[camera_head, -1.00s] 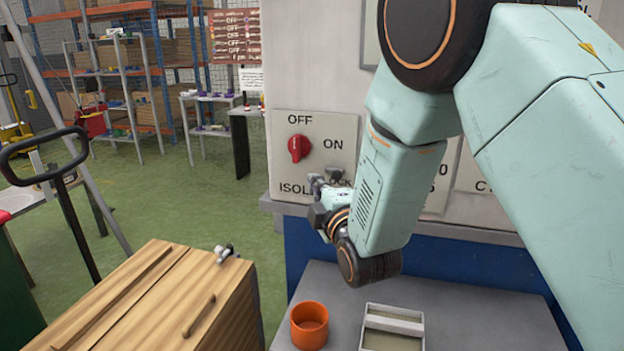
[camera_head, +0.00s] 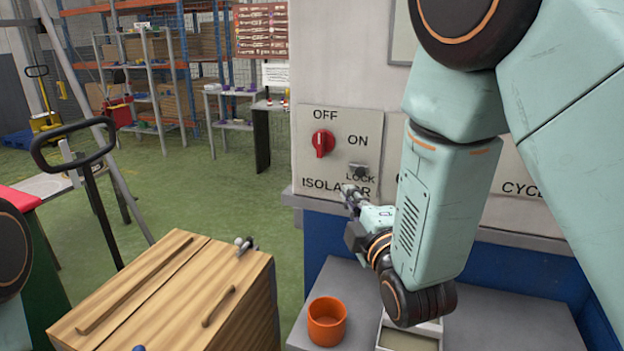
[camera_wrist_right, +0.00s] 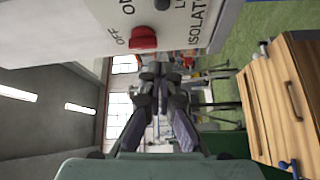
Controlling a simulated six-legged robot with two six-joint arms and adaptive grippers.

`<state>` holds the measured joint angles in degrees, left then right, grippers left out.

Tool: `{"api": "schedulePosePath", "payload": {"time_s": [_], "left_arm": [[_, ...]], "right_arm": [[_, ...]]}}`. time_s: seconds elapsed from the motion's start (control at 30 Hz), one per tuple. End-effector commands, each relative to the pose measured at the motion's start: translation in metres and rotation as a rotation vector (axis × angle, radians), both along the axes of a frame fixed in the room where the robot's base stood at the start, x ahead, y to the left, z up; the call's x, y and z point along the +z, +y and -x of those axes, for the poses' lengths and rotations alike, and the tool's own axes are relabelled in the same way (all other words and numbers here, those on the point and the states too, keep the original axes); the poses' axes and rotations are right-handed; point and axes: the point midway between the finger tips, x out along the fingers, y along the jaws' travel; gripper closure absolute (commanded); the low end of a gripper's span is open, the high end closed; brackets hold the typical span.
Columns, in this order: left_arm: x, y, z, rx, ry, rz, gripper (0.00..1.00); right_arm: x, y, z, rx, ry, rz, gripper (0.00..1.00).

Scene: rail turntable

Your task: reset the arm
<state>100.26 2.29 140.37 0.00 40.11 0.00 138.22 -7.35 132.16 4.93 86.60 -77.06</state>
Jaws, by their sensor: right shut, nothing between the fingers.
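My right arm comes in from the upper right in the head view. Its gripper (camera_head: 349,196) is shut and empty, in front of the lower part of the isolator plate (camera_head: 338,121), covering part of the ISOLATOR label. In the right wrist view the gripper fingers (camera_wrist_right: 160,72) meet at their tips with nothing between them. The red isolator knob (camera_head: 323,143) stands upright below OFF, up and left of the gripper and apart from it. It also shows in the wrist view (camera_wrist_right: 143,38). My left gripper is outside the head view; only part of that arm shows at the left edge.
An orange cup (camera_head: 327,321) and a pale tray (camera_head: 408,340) stand on the grey shelf (camera_head: 345,285) below my right arm. A wooden cabinet (camera_head: 170,300) stands left of it. A pallet-jack handle (camera_head: 75,145) rises further left. Green floor is open behind the cabinet.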

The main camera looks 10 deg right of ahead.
Motion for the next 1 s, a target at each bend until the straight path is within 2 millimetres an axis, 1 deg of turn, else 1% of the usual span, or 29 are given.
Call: {"api": "schedulePosePath", "payload": {"time_s": [0.07,0.17,0.27,0.37,0.47,0.5,0.57,0.6,0.67,0.7,0.77,0.8,0.87,0.9,0.97,1.0], "left_arm": [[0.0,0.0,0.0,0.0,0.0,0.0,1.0],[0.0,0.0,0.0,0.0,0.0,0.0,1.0],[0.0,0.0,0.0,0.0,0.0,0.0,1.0],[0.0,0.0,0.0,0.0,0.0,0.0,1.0],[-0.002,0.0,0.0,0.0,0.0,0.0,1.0],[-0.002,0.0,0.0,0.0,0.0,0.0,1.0],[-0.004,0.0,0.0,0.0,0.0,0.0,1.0],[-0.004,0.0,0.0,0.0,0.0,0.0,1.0],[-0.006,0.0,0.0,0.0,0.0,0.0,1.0],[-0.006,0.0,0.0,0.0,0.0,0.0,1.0],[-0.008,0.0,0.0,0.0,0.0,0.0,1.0],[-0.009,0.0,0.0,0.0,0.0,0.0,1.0],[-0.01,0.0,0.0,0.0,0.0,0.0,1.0],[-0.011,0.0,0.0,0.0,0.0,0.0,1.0],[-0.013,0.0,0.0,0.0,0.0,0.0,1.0],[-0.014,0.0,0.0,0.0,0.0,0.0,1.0]], "right_arm": [[0.0,0.0,0.0,0.001,0.0,-0.015,1.0],[-0.006,-0.001,0.0,0.002,0.028,-0.102,1.0],[-0.026,-0.001,0.002,-0.007,0.12,-0.274,1.0],[-0.06,-0.004,0.012,-0.048,0.254,-0.485,1.0],[-0.114,-0.008,0.034,-0.139,0.427,-0.698,1.0],[-0.138,-0.01,0.047,-0.189,0.497,-0.777,1.0],[-0.172,-0.012,0.068,-0.27,0.595,-0.883,1.0],[-0.193,-0.013,0.084,-0.328,0.657,-0.945,1.0],[-0.224,-0.015,0.109,-0.42,0.744,-1.026,1.0],[-0.243,-0.016,0.128,-0.483,0.799,-1.073,1.0],[-0.27,-0.017,0.157,-0.582,0.877,-1.131,1.0],[-0.286,-0.018,0.178,-0.651,0.926,-1.164,1.0],[-0.309,-0.019,0.21,-0.753,0.997,-1.201,1.0],[-0.323,-0.019,0.232,-0.82,1.042,-1.219,1.0],[-0.341,-0.019,0.266,-0.91,1.109,-1.228,1.0],[-0.351,-0.02,0.287,-0.959,1.15,-1.223,1.0]]}}
